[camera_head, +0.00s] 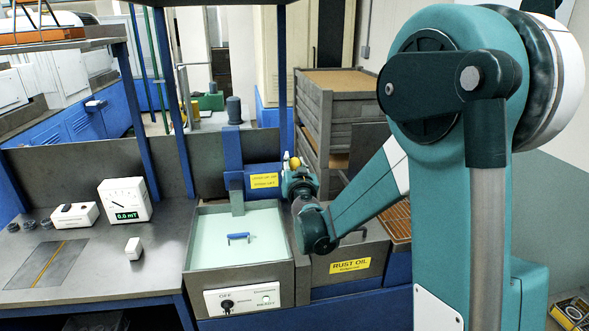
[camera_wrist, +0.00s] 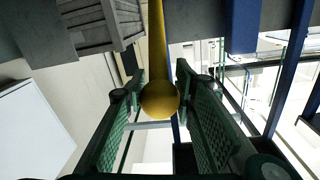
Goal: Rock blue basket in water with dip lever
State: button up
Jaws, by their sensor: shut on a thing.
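The dip lever's yellow ball knob (camera_head: 294,163) shows at my gripper (camera_head: 296,172), at the back right of the water tank. In the wrist view, the round yellow knob (camera_wrist: 159,100) and its yellow rod (camera_wrist: 157,45) sit between the green ribbed fingers of my gripper (camera_wrist: 160,108). My gripper is shut on the knob. The water tank (camera_head: 196,277) is filled with pale green liquid. A small blue handle (camera_head: 238,237), seemingly the blue basket's, shows at the liquid's surface; the rest of the basket is hidden. A grey bracket on a blue post (camera_head: 233,150) reaches down at the tank's back edge.
The rust oil tank (camera_head: 351,266) stands right of the water tank, partly behind my arm. A control panel (camera_head: 243,299) is on the water tank's front. A meter (camera_head: 126,200) and a small white block (camera_head: 133,248) stand on the left bench. Wooden crates (camera_head: 340,105) rise behind.

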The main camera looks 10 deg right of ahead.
jog(key=o, duration=1.2)
jog(key=shift+s, duration=0.15)
jog(key=shift+s+a, duration=0.2)
jog(key=shift+s, duration=2.75)
jog(key=shift+s+a, duration=0.2)
jog(key=shift+s, duration=2.7)
jog(key=shift+c, duration=0.6)
